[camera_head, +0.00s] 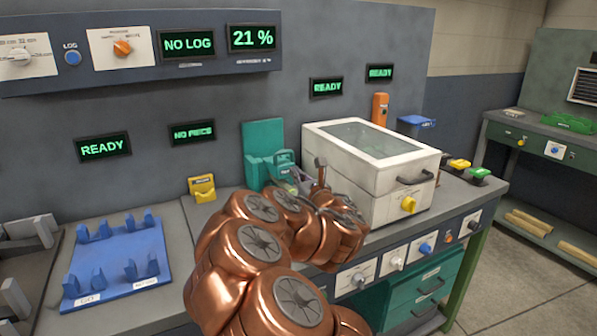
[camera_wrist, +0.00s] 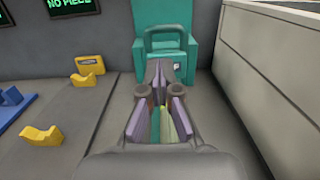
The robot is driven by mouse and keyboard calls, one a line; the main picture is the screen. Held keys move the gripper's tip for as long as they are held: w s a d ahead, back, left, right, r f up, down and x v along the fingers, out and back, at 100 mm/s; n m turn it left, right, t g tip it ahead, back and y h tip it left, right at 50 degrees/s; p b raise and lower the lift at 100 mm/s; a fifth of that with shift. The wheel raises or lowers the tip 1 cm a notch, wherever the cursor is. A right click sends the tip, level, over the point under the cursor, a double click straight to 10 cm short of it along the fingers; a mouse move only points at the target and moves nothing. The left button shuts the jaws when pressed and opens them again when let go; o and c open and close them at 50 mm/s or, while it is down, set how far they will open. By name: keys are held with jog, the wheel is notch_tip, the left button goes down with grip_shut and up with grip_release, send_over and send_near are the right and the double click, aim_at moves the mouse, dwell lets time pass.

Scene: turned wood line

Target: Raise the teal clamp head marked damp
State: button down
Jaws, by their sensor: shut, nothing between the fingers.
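The teal clamp (camera_head: 262,140) stands against the back wall, left of the white box in the head view. In the wrist view its tall back plate (camera_wrist: 146,12) and the dark teal bar-shaped handle (camera_wrist: 150,37) on its head are straight ahead. A small light label (camera_wrist: 177,67) sits on its right front; I cannot read it. My gripper (camera_wrist: 159,70) is shut and empty, its tips just in front of and below the handle bar; I cannot tell whether they touch the clamp. Teal and pale yellow strips show between the finger links. My arm partly hides the clamp's lower part in the head view.
A white box with a glass lid (camera_head: 370,150) stands close on the right. A yellow block (camera_head: 202,187) and a blue fixture (camera_head: 118,262) are on the left. Screens and knobs line the wall.

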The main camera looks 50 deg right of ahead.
jog(key=shift+p+x, duration=0.55)
jog(key=shift+x, duration=3.05)
jog(key=shift+d+r, duration=0.1)
jog(key=shift+r, duration=0.05)
